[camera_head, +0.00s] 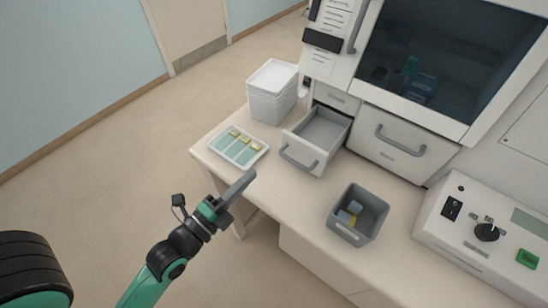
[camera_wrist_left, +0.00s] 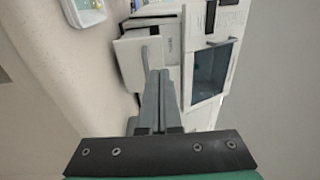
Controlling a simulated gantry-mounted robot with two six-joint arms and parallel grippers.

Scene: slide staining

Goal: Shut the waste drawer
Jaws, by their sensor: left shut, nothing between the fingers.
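The waste drawer (camera_head: 302,157) is a small white drawer with a grey curved handle (camera_head: 298,160), pulled out from the cabinet front in the head view. Its inside looks empty. It also shows in the left wrist view (camera_wrist_left: 131,62), just beyond my fingers. My left gripper (camera_head: 248,175) is shut and empty, in front of and to the left of the drawer handle, apart from it in the head view. In the left wrist view the fingertips overlap the drawer front, and I cannot tell the gap. My right gripper is out of view.
A tray of slides (camera_head: 239,147) lies left of the drawer, and stacked white containers (camera_head: 272,92) stand behind it. A grey bin (camera_head: 357,214) with items inside stands to the right. A control box (camera_head: 478,232) is at far right. Bare bench lies in front of the drawer.

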